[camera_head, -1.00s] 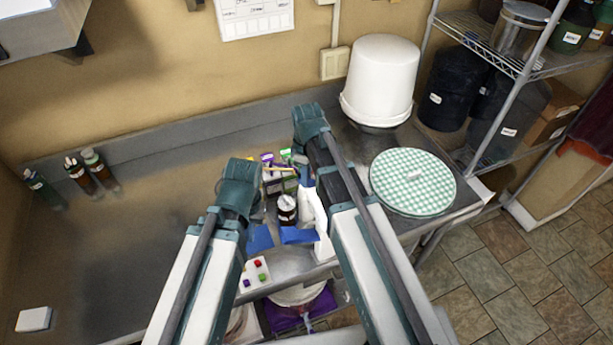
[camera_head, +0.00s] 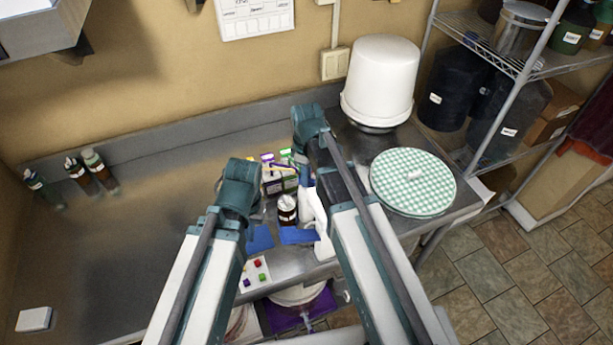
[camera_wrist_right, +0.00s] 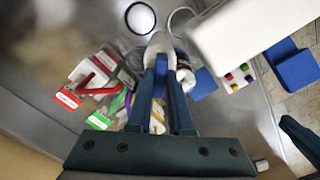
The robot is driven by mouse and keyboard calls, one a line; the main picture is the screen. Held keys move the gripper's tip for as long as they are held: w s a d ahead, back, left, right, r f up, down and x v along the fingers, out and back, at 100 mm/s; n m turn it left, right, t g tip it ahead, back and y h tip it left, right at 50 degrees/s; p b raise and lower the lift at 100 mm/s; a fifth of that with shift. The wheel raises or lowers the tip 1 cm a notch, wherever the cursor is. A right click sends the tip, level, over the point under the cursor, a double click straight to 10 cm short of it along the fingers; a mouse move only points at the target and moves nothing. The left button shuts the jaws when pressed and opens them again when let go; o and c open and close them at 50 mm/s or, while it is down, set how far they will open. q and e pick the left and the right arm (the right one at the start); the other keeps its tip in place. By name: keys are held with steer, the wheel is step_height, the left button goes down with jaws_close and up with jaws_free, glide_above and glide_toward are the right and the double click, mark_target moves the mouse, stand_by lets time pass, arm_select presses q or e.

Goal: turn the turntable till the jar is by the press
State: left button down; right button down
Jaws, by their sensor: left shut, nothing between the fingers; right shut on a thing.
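A dark jar with a white top and white label (camera_head: 287,209) stands between my arms in the head view. Several packets with coloured labels (camera_head: 285,160) stand just behind it. My right gripper (camera_wrist_right: 159,58) shows in the right wrist view, its fingers shut on a small pale, rounded thing at their tips, which is too blurred to name. A red-labelled packet (camera_wrist_right: 68,98) and a green-labelled packet (camera_wrist_right: 98,121) lie left of the fingers. My left gripper's fingers are hidden behind my left arm. I cannot make out the turntable or the press with certainty.
Blue pads (camera_head: 260,239) and a white panel with coloured buttons (camera_head: 254,274) lie near the counter's front edge. A white bucket (camera_head: 380,80) and a green checkered round cover (camera_head: 412,182) stand at the right.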

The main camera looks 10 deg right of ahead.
steer(key=shift+n, duration=8.9)
steer(key=c, duration=0.8)
jaws_free()
